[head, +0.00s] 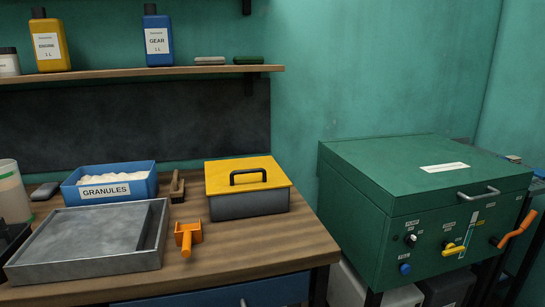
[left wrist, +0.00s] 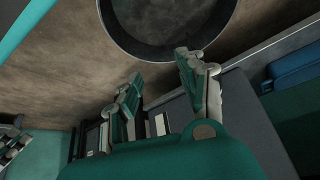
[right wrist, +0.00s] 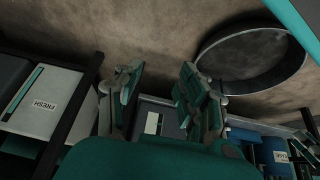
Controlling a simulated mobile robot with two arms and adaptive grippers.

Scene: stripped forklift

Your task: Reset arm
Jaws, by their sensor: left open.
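Neither arm nor gripper shows in the head view. In the left wrist view my left gripper (left wrist: 160,66) is open, its two fingers apart with nothing between them. In the right wrist view my right gripper (right wrist: 163,67) is also open and empty. Both hang above a brown floor, away from any object. A green cabinet (head: 435,195) stands at the right in the head view. Its front carries a yellow lever (head: 453,250), knobs and an orange handle (head: 515,230) at its right side. No part labelled as a reset arm can be made out.
A wooden bench (head: 255,250) holds a grey tray (head: 85,245), a blue granules bin (head: 110,182), a yellow-lidded box (head: 248,190) and an orange tool (head: 187,235). A shelf (head: 130,75) with bottles hangs above. A bin marked FRESH (right wrist: 45,100) stands at the left.

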